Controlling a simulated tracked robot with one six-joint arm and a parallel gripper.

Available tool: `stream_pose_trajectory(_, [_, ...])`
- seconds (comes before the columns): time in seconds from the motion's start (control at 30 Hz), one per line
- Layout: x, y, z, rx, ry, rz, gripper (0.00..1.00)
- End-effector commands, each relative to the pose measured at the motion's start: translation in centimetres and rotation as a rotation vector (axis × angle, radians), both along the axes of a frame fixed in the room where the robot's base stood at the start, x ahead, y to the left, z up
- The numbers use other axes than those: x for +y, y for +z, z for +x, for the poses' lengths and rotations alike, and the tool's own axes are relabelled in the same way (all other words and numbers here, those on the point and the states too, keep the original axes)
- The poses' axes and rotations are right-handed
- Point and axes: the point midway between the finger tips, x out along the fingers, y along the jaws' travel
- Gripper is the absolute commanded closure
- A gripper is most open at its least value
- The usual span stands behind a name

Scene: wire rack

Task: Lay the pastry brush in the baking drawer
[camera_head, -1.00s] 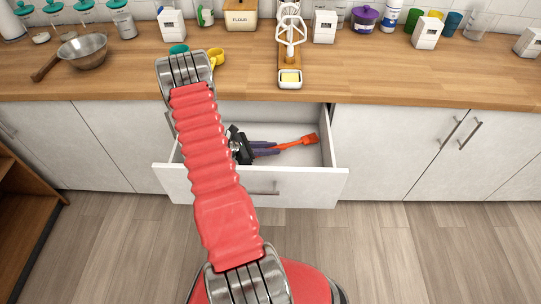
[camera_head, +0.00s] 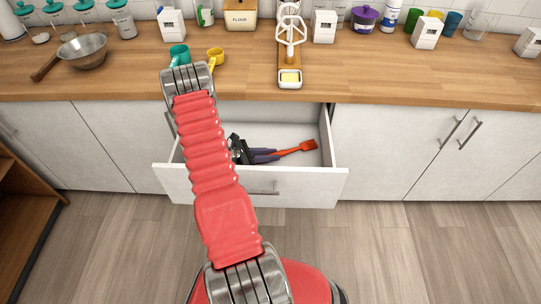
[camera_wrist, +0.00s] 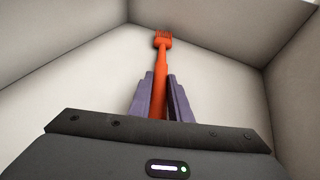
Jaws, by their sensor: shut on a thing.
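The pastry brush (camera_head: 297,149) is orange-red, with its head pointing right inside the open baking drawer (camera_head: 327,135). In the wrist view the brush (camera_wrist: 162,62) runs away from my gripper, with its head near a far corner of the drawer (camera_wrist: 100,70). My gripper (camera_head: 268,154) is down inside the drawer, its purple fingers shut on the brush handle. The fingers also show in the wrist view (camera_wrist: 163,95). Whether the brush touches the drawer floor I cannot tell. The handle's rear end is hidden by my gripper.
The drawer front (camera_head: 310,187) is pulled out below the wooden counter (camera_head: 380,84). The drawer's right side is free.

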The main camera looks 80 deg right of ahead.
Motion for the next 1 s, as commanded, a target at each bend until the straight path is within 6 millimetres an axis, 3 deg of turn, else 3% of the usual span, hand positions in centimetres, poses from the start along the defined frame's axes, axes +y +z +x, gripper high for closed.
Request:
stream_pose_trajectory(0.2, [0.03, -0.63, 0.0, -0.003, 0.0, 0.003, 1.0])
stream_pose_trajectory(0.23, [0.04, -0.65, 0.0, -0.004, 0.0, 0.004, 0.81])
stream_pose_trajectory(0.47, [0.24, -0.87, -0.15, -0.003, -0.002, 0.008, 0.65])
stream_pose_trajectory(1.0, [0.43, -0.3, -0.51, -0.001, -0.009, 0.012, 0.64])
